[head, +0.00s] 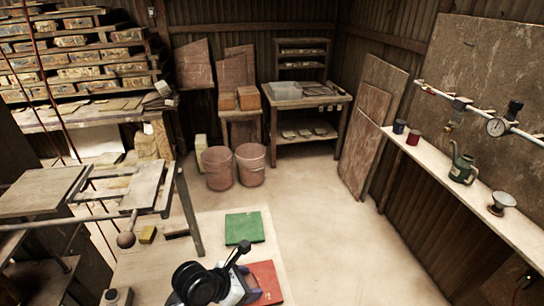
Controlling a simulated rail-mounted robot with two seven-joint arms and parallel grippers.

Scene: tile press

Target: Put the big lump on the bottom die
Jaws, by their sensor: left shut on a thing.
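My left gripper (248,284) is at the bottom middle of the head view, low over the bench beside the red mat (267,276). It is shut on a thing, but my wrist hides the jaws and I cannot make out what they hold. I cannot pick out the big lump for certain. The press stands at the left, with flat grey plates (42,190) on its frame and a round ball (126,240) hanging at its near end. I cannot tell which part is the bottom die. My right gripper is not in view.
A green mat (244,228) lies on the bench beyond my left gripper, and a yellow block (147,234) sits by the press. Two pink buckets (250,165) stand on the floor. A shelf (470,188) with a green can (462,168) runs along the right wall. The middle floor is clear.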

